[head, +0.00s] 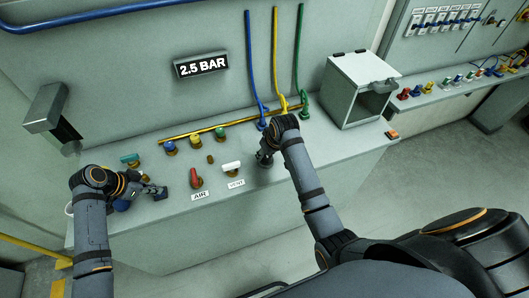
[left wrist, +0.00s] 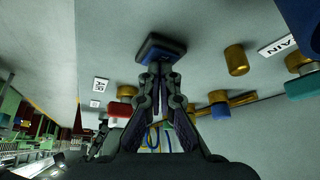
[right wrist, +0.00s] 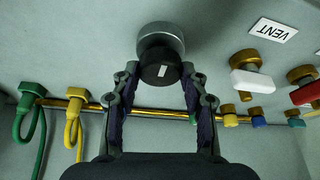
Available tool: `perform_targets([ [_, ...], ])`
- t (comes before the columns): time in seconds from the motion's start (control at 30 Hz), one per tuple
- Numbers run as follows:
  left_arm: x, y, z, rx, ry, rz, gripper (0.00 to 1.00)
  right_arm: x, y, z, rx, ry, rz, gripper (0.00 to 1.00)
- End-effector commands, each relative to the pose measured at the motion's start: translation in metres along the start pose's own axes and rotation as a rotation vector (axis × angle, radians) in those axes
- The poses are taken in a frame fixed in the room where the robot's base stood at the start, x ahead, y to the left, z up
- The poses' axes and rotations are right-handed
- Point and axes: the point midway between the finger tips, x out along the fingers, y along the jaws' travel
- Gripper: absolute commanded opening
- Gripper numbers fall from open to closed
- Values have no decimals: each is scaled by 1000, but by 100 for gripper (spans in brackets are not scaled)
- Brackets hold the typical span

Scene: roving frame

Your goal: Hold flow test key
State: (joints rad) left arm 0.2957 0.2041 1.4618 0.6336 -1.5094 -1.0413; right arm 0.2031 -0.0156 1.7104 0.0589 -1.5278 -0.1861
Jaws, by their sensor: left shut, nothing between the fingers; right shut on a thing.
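A dark square key (left wrist: 160,46) sits on the bench top at the tips of my left gripper (left wrist: 158,72). The fingers are shut with nothing between them and seem to touch it; I cannot tell how far it is pressed. In the head view my left gripper (head: 154,191) is at the bench's left front and largely covers the key. My right gripper (right wrist: 158,85) is shut on a black knob (right wrist: 160,71) with a white mark, on a round grey base. In the head view this gripper (head: 265,158) is right of the VENT label (head: 236,184). The display (head: 201,65) reads 2.5 BAR.
A red-handled valve (head: 196,179) stands behind the AIR label (head: 200,195), left of a white-handled valve (head: 231,168). Blue, yellow and green hoses (head: 299,60) run down the wall behind. An open grey box (head: 352,100) stands at the bench's right.

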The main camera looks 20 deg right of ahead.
Motion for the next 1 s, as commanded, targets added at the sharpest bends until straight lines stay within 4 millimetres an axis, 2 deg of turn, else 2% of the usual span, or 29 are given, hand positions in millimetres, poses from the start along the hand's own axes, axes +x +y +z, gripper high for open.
perform_targets([
  [0.1,0,0,1,-1,-1,1,0,0,0,0,0,1,-1,13],
  [0.13,0,0,1,-1,-1,1,0,0,0,0,-1,1,-1,48],
  [0.27,0,0,1,0,-1,1,0,0,0,0,-1,0,-1,66],
  [0.57,0,0,0,0,-1,1,0,0,0,0,-1,0,-1,67],
  [0.67,0,0,0,0,-1,1,0,-8,0,-1,-1,1,0,67],
  [0.77,0,0,0,0,-1,1,0,-27,0,-1,-2,5,1,67],
  [1.0,0,0,0,0,-1,1,0,-85,0,-1,-2,5,1,67],
])
